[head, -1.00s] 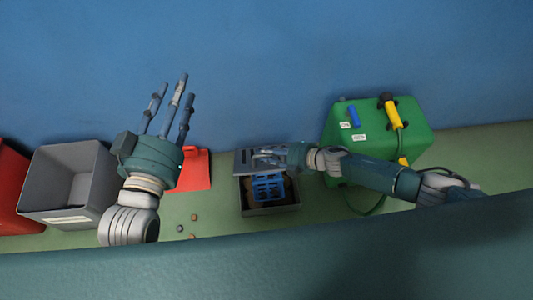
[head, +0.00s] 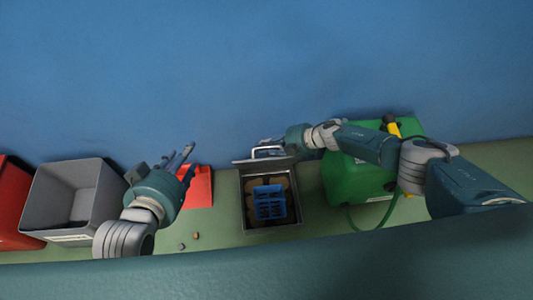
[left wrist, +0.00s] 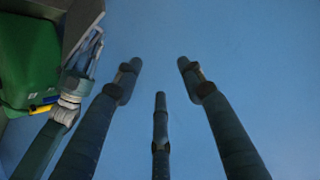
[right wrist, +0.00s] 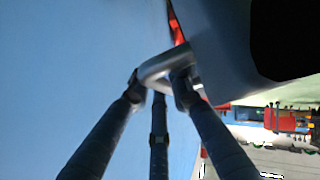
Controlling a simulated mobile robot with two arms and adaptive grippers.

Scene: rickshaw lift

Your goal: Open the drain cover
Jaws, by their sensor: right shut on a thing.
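The drain cover (head: 262,161) is a grey metal plate with a handle (head: 268,149), tilted up at the back edge of the drain box (head: 246,212). A blue basket (head: 270,200) sits inside the open box. My right gripper (head: 270,144) is at the handle behind the raised cover. In the right wrist view its fingers close on the metal handle (right wrist: 160,70), and the dark cover (right wrist: 225,45) stands beside them. My left gripper (head: 186,162) is open and empty, in the air left of the drain; its spread fingers show in the left wrist view (left wrist: 160,85).
A green machine (head: 350,180) with a yellow handle and hose stands right of the drain. A grey bin (head: 75,185) and a red container (head: 12,190) stand at the left. A red dustpan-like thing (head: 200,190) and small bits lie on the floor. A blue wall stands behind.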

